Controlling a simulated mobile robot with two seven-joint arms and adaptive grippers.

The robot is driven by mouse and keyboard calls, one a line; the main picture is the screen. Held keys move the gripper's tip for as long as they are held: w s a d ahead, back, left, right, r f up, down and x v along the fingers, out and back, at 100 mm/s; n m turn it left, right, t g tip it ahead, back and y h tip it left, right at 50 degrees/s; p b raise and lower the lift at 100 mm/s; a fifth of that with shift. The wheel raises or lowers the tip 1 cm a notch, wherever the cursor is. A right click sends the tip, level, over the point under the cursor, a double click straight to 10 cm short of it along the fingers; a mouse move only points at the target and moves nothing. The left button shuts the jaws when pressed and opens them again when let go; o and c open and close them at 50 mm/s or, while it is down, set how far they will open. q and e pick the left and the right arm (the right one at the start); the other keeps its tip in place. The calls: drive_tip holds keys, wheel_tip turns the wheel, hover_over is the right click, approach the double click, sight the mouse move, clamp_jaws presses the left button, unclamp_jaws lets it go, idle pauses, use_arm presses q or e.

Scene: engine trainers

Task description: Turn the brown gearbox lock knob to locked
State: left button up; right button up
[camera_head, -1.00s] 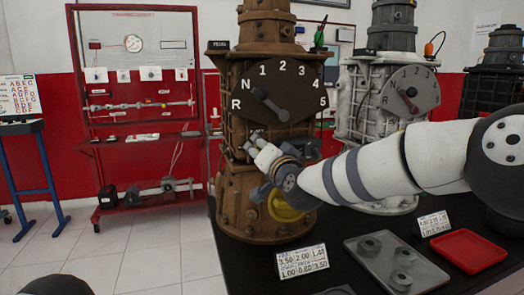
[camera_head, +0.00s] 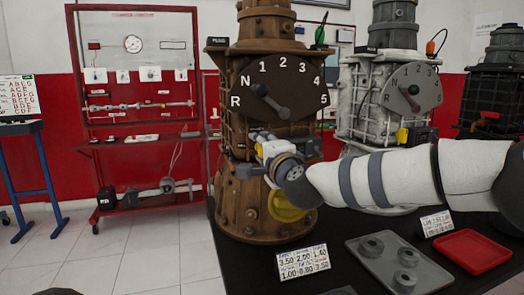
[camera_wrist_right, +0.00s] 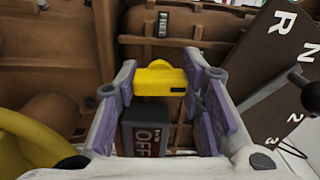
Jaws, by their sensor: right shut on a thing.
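The brown gearbox (camera_head: 230,100) stands on the dark bench, its gear dial facing me. Its yellow lock knob (camera_wrist_right: 158,82) sits between the purple-padded fingers of my right gripper (camera_wrist_right: 160,90), which is shut on it. A FREE label (camera_wrist_right: 163,22) shows above the knob in the right wrist view. A LOCKED label is not readable there. In the head view, my right gripper (camera_head: 263,142) is low on the gearbox front, below the dial, and largely covers the knob. My left gripper is not in view.
A dark box marked OFF (camera_wrist_right: 148,137) is close to the knob. A large yellow round part (camera_head: 288,208) is below the gripper. A grey gearbox (camera_head: 365,95) stands to the right. Cards, a grey tray (camera_head: 360,268) and a red tray (camera_head: 470,252) lie in front.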

drive_tip(key=shift+m, duration=0.4)
drive_tip(key=o, duration=0.9)
drive_tip(key=v, duration=1.2)
